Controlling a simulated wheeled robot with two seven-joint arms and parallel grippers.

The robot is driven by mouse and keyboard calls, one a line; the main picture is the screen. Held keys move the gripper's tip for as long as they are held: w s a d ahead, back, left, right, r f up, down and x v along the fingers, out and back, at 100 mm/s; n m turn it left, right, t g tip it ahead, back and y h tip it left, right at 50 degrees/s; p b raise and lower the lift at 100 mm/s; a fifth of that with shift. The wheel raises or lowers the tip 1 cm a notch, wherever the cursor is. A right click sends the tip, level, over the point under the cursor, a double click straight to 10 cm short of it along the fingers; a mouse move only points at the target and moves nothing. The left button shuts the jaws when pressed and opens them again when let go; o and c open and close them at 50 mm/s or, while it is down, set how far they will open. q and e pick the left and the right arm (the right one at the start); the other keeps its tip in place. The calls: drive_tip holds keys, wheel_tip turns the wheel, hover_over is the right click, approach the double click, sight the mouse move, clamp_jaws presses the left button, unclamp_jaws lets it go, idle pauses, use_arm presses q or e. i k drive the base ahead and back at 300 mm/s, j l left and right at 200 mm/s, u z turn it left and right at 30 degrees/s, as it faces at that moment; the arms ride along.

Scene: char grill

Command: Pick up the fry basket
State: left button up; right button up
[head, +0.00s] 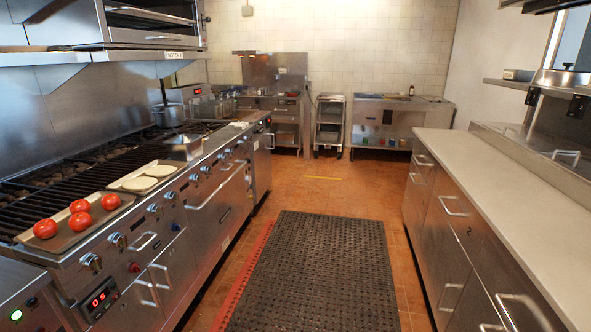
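What look like wire fry baskets (207,107) sit at the far end of the cooking line on the left, beyond the char grill. They are small in the head view, and I cannot tell how many there are or whether they hold anything. Neither of my grippers is in view.
A metal pan (184,148) and pot (169,115) stand farther along. A black mat (312,270) covers the aisle; a counter (500,180) lines the right.

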sight(231, 102)
drive_tip(key=i+z, duration=0.15)
drive_tip(key=i, duration=1.85)
drive_tip(key=i+u, duration=0.15)
drive_tip(key=i, duration=0.35)
drive_tip(key=i+l+u, duration=0.15)
drive_tip(key=i, duration=0.3)
drive_tip(key=i+l+u, duration=0.1)
drive_tip(key=i, duration=0.35)
drive_tip(key=i+l+u, duration=0.3)
drive_tip(key=i+u, duration=0.15)
drive_tip(key=i+l+u, duration=0.4)
drive_tip(key=i+l, duration=0.1)
